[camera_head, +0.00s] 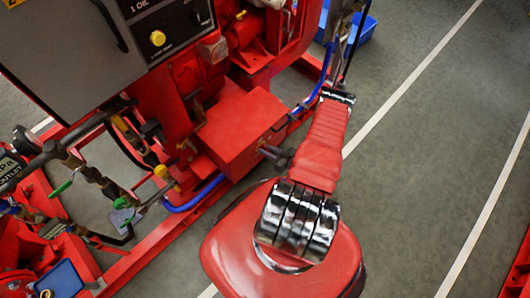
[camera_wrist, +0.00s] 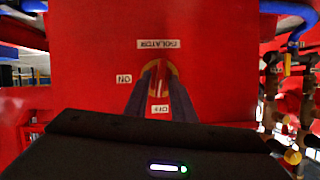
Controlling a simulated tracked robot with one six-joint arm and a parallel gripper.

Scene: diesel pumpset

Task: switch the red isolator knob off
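The red isolator knob (camera_wrist: 161,77) sits on a yellow disc on the red box face in the wrist view. The labels there appear upside down: ISOLATOR above the knob, ON to its left, OFF below it. My gripper (camera_wrist: 160,72) has its two dark fingers reaching up from below, one on each side of the knob. Whether they press on it cannot be told. The fingers partly hide the knob and disc, so its exact angle is unclear. In the head view, my gripper (camera_head: 268,152) is at the right side of the red box (camera_head: 238,130); the knob is hidden there.
A grey panel with a yellow button (camera_head: 157,38) stands at the upper left. Pipes and valves (camera_head: 95,175) run on the left. Blue hoses (camera_head: 195,195) pass near the box's base. The grey floor (camera_head: 430,150) on the right is clear.

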